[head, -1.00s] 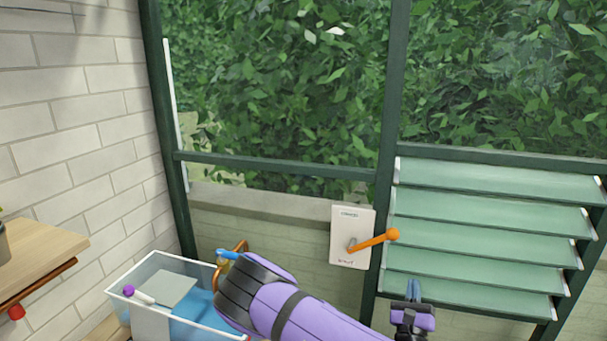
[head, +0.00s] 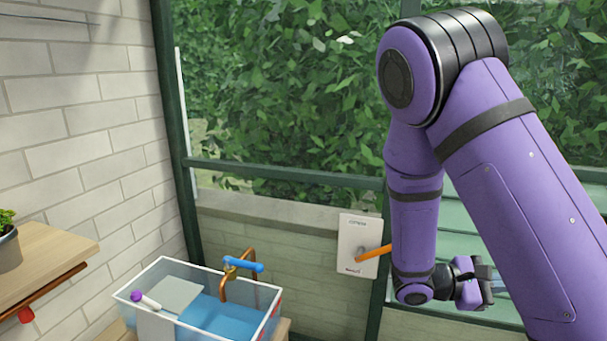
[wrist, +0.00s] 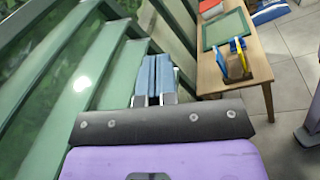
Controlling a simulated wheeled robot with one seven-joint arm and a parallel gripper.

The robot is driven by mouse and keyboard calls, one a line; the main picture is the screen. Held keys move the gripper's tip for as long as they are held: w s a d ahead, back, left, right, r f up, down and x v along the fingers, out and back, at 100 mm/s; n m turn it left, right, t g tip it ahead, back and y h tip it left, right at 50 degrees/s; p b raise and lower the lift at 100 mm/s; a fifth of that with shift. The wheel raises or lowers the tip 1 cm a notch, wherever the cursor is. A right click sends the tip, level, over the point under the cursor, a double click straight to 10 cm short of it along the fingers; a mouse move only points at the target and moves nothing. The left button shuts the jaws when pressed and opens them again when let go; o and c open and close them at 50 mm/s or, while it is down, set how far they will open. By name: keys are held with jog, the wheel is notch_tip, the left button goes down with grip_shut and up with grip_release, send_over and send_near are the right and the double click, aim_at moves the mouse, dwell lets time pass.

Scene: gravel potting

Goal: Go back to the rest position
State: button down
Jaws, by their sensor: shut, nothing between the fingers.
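My gripper (head: 492,286) is at the lower right of the head view, in front of the green louvre slats (head: 455,205). In the wrist view my gripper (wrist: 154,75) shows its two blue fingers side by side, shut with nothing between them. My purple arm is folded and covers much of the right half of the head view. It hides most of the slats and part of the orange lever (head: 374,254) on the white wall plate (head: 350,232).
A clear tub (head: 150,310) with blue water stands at lower left, with a blue-handled copper tap (head: 243,264) at it. A wooden shelf (head: 50,250) with a potted plant (head: 8,240) is at far left. The wrist view shows a wooden table (wrist: 213,78) and tiled floor.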

jog(key=s+a+r+m+t+y, duration=0.3)
jog(key=s+a+r+m+y, duration=0.1)
jog(key=s+r+y, duration=0.4)
jog(key=s+a+r+m+t+y, duration=0.4)
jog(key=s+r+m+y, duration=0.2)
jog(key=s+r+y, duration=0.2)
jog(key=shift+s+a+r+m+t+y, duration=0.3)
jog(key=shift+r+y, duration=0.7)
jog(key=shift+r, duration=1.35)
jog(key=shift+w+d, duration=0.1)
jog(key=shift+d, duration=0.05)
